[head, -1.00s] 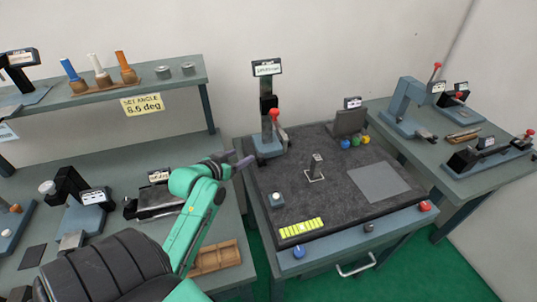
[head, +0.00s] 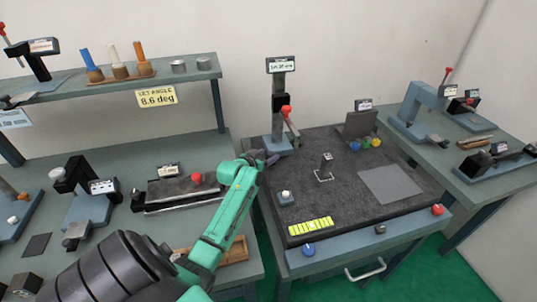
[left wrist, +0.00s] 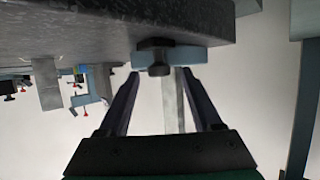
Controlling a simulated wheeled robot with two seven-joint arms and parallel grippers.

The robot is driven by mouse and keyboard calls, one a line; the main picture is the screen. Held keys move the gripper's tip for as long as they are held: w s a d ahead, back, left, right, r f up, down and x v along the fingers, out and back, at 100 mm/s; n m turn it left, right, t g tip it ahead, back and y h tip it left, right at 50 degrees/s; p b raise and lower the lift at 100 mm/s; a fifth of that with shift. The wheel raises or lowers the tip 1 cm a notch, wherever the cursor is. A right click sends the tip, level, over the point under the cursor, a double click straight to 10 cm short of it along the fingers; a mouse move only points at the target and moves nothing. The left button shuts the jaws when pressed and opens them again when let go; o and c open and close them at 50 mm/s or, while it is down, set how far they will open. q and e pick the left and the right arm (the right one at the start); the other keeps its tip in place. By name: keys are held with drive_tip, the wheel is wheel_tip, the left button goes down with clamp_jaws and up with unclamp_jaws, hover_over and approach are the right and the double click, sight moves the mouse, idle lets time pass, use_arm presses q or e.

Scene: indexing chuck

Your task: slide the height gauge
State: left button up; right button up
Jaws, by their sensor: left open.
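The height gauge stands upright at the back left of the dark surface plate (head: 345,215). It has a blue-grey base (head: 277,145), a grey column (head: 278,90), a black slider with a red knob (head: 287,111) and a small display (head: 281,65) on top, too small to read surely. My left gripper (head: 265,157) is open beside the base, at its front left. In the left wrist view, which is upside down, the base (left wrist: 190,56) with a black knob lies past the open fingertips (left wrist: 160,73). The column (left wrist: 172,110) shows between the fingers. My right gripper is out of view.
The left bench holds a sine plate (head: 180,189) and other gauges. A shelf (head: 110,95) stands behind it.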

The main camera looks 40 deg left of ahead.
use_arm(q)
drive_tip(key=shift+w+f, duration=0.25)
drive_tip(key=shift+w, duration=0.3)
clamp_jaws()
idle(1.0)
